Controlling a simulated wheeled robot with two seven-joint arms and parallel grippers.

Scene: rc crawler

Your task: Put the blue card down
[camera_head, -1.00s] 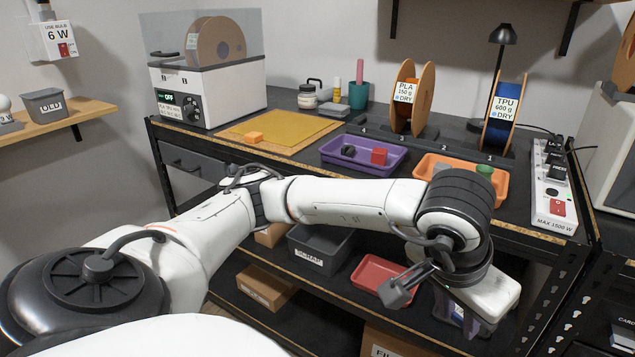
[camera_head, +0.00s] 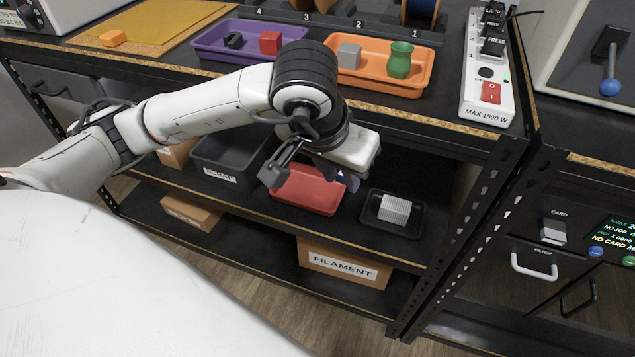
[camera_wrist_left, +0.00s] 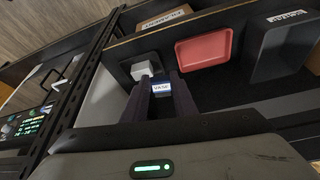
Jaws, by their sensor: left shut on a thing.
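My left gripper (camera_head: 345,181) is over the middle shelf, by the right end of the red tray (camera_head: 303,197). A small black tray (camera_head: 375,226) with a ribbed light grey block (camera_head: 394,208) lies to the right of the gripper. My right gripper is not in view.
A dark grey SCRAP bin (camera_head: 218,176) stands left of the red tray. The bench top above holds a purple tray (camera_head: 210,55) and an orange tray (camera_head: 375,85). At right is a machine with a CARD fixture (camera_head: 553,232) and a lit screen (camera_head: 610,238). A black upright post (camera_head: 455,235) edges the shelf.

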